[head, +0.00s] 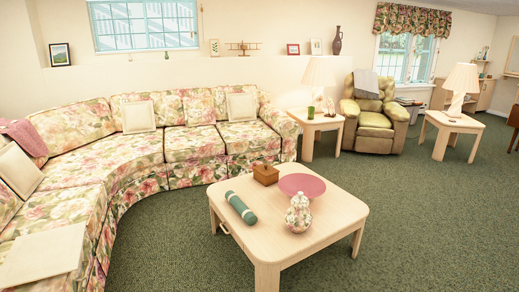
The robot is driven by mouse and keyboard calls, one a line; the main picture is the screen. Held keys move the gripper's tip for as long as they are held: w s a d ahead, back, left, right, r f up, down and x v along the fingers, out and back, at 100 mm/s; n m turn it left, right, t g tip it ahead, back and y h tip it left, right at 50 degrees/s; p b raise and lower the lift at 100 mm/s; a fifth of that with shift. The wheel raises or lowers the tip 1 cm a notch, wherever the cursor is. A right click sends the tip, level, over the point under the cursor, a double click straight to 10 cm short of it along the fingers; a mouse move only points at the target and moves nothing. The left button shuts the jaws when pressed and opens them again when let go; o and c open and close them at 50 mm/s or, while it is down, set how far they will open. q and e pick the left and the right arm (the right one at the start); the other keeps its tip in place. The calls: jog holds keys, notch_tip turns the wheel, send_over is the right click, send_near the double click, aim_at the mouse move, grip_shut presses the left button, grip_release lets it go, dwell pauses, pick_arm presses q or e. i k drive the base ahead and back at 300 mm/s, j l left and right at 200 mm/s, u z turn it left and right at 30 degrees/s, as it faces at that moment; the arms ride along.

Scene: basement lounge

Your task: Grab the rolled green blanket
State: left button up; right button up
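The rolled green blanket (241,208) lies on the left part of the light wooden coffee table (317,229). It is a teal-green roll with paler bands, lying at a slant near the table's left edge. Nothing covers it. Neither of my grippers shows in the head view.
A brown wooden box (265,174), a pink bowl (302,185) and a floral vase (298,214) share the tabletop. A curved floral sofa (191,144) runs along the left and back. Side tables with lamps and an olive armchair (375,119) stand behind. Green carpet (433,220) is clear at the right.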

aim_at(247, 214)
jog(key=i+l+z, duration=0.2)
jog(key=i, duration=0.6)
jog(key=i+l+z, duration=0.25)
jog(key=i, duration=0.5)
jog(key=i+j+z, duration=0.1)
jog(key=j, duration=0.3)
jog(key=i+j+z, duration=0.1)
jog(key=i+j, duration=0.15)
jog(key=j, duration=0.2)
jog(key=i+j+z, duration=0.1)
jog(key=j, duration=0.35)
jog(key=i+j+z, duration=0.1)
jog(key=j, duration=0.35)
jog(key=i+j+z, duration=0.1)
jog(key=j, duration=0.35)
jog(key=i+j+z, duration=0.1)
jog(key=j, duration=0.4)
jog(key=i, duration=0.1)
